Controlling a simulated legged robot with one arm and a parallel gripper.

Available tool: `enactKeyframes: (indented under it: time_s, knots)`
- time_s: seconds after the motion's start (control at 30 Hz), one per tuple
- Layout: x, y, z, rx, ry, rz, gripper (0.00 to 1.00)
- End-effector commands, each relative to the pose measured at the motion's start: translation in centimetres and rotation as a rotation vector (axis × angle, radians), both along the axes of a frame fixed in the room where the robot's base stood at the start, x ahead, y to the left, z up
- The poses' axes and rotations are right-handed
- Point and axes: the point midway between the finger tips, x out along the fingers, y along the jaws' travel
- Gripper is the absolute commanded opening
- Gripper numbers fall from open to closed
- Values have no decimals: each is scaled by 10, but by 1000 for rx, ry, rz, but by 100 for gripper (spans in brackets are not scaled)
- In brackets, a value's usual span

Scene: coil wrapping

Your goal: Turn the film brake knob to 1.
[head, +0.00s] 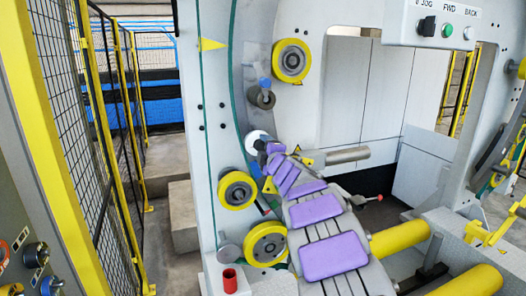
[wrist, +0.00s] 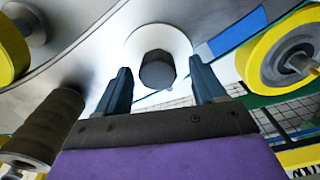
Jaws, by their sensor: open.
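The film brake knob appears to be the dark faceted knob (wrist: 157,70) on a round white disc (wrist: 178,42) in the wrist view. My gripper (wrist: 160,76) is open, with one dark blue finger at each side of the knob in the picture. Gaps show between the fingers and the knob, and I cannot tell how far in depth they are. No numbers or pointer on the disc are readable. In the head view, the white disc (head: 256,137) shows at the end of my purple arm, and my gripper (head: 270,147) largely hides the knob.
Yellow-rimmed rollers (head: 291,60) (head: 237,190) (head: 265,244) stand out from the machine panel around the disc. A grey roller (wrist: 45,125) is close at left in the wrist view. A red cylinder (head: 230,280) stands at lower left. A button panel (head: 440,28) is upper right.

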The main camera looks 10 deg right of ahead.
Motion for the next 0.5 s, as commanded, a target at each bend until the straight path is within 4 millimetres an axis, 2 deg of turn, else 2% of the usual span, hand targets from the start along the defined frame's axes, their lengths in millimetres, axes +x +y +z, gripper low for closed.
enactKeyframes:
  time_s: [0.17, 0.5]
  knots:
    - [-15, -3, 1, -1, 0, -3, 69]
    - [-60, -12, 1, -1, -1, -3, 69]
